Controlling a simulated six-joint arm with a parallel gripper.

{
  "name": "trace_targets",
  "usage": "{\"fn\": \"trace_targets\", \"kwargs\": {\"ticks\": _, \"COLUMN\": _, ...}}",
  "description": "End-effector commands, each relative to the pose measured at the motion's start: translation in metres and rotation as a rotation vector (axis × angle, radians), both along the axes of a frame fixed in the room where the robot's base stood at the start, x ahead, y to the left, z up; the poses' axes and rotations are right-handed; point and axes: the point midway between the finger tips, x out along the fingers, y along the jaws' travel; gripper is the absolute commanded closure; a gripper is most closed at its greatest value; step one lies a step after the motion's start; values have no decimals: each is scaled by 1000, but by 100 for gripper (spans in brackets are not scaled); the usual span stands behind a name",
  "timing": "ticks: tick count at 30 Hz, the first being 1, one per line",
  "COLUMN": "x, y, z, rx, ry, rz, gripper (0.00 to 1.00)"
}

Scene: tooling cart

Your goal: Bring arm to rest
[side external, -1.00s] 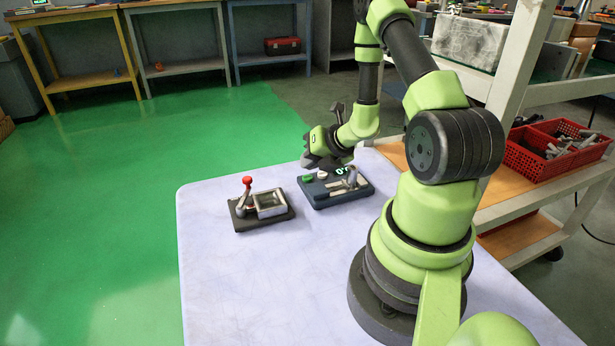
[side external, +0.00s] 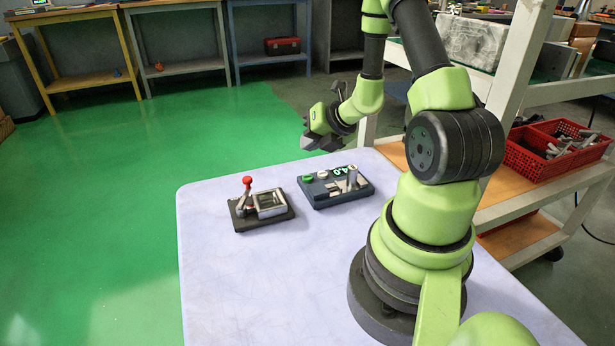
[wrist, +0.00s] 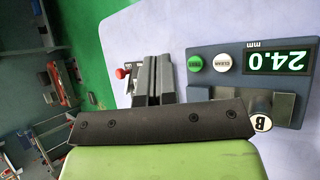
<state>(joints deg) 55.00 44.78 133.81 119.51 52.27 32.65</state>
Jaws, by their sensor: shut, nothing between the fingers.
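My gripper (side external: 318,143) hangs above the far edge of the cart top, behind and above the two devices, touching neither. In the wrist view my gripper's two dark fingers (wrist: 153,78) are together with nothing between them. The dark blue device (side external: 322,200) lies on the cart top, with a green button, a white button and a grey metal part. In the wrist view its display (wrist: 281,60) reads 24.0 mm, upside down. The black-based device with a red-knobbed lever (side external: 247,181) sits to its left.
The pale cart top (side external: 235,285) is clear in front of the devices. A shelf rack with a red crate (side external: 540,170) of parts stands at the right. Workbenches (side external: 180,67) line the back wall, beyond open green floor.

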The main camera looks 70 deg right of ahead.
Motion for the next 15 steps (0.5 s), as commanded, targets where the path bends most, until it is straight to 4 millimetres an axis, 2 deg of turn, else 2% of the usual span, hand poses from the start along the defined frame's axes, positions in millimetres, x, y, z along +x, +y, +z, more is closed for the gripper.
{"fn": "trace_targets", "kwargs": {"ticks": 10, "x": 3, "y": 2, "z": 4, "rx": -12, "ry": -5, "rz": 25, "gripper": 100}}
{"fn": "trace_targets", "kwargs": {"ticks": 13, "x": 15, "y": 17, "z": 22, "rx": -78, "ry": -34, "rz": 159, "gripper": 100}}
{"fn": "trace_targets", "kwargs": {"ticks": 15, "x": 28, "y": 38, "z": 46, "rx": -168, "ry": -69, "rz": 340, "gripper": 100}}
